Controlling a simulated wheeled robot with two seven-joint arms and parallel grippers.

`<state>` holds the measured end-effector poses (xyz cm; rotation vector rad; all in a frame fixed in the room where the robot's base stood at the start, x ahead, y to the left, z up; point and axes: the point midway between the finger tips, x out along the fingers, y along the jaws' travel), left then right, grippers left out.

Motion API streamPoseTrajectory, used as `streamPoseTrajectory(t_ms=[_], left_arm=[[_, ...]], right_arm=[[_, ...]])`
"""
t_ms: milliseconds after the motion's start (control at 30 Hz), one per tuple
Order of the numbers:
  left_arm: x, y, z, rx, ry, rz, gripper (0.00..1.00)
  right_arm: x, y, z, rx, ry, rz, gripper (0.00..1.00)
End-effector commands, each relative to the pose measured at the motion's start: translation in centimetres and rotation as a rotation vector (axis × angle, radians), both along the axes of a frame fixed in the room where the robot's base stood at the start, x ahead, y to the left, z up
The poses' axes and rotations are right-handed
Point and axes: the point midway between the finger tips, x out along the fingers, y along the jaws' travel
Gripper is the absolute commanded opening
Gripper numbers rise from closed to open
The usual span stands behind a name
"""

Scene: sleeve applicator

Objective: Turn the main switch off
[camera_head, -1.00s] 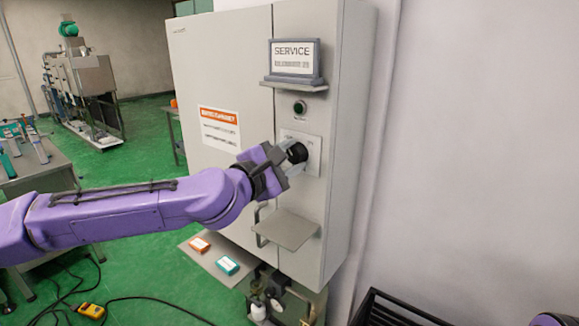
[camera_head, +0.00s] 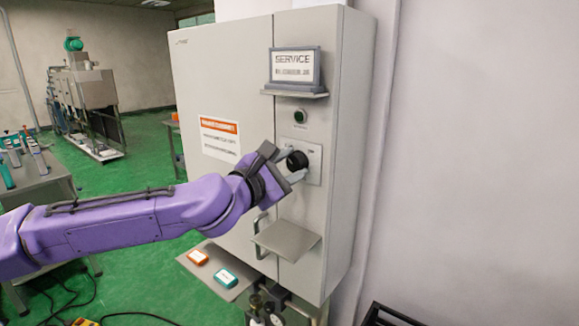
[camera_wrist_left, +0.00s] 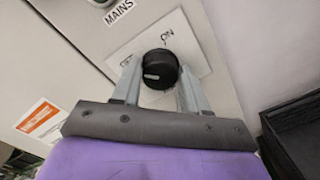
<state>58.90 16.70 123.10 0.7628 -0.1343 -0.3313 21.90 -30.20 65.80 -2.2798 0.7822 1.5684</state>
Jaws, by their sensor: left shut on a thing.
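The main switch is a black round knob (camera_head: 297,160) on a pale square plate (camera_head: 314,166) on the grey cabinet's front. In the left wrist view the knob (camera_wrist_left: 160,69) shows between the two grey fingers, with "ON" printed on the plate (camera_wrist_left: 186,42) beyond it; another label at the left is partly hidden by a finger. My left gripper (camera_head: 293,165) is shut on the knob, one finger on each side, and it also shows in the left wrist view (camera_wrist_left: 159,80). The gripper looks rolled relative to the plate. My right gripper is not in view.
A green round button (camera_head: 300,116) and a "SERVICE" sign (camera_head: 295,67) on a ledge are above the switch. A small shelf (camera_head: 286,236) juts out below it. A lower tray holds an orange box (camera_head: 198,257) and a teal box (camera_head: 226,278).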

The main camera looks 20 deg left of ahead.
Motion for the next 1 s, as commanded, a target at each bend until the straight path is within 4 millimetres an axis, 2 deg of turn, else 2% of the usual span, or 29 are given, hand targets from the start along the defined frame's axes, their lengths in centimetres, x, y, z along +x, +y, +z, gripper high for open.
streamPoseTrajectory(t_ms=[33,100,433,567,800,1000], left_arm=[[0.0,0.0,0.0,-0.002,0.002,0.001,0.50],[0.0,0.0,0.0,-0.003,0.002,0.001,0.69],[-0.4,0.2,0.0,-0.003,0.000,0.001,0.69],[-2.5,1.0,0.0,-0.005,-0.004,0.001,0.69],[-7.9,2.9,0.0,-0.006,-0.003,-0.001,0.69],[-9.8,3.6,0.0,-0.002,0.000,0.001,0.69]], right_arm=[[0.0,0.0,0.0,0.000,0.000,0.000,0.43],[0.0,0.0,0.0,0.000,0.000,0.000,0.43],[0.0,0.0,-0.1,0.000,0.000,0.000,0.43],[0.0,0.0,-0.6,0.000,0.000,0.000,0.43],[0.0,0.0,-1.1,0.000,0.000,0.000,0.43],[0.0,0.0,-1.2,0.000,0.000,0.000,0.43]])
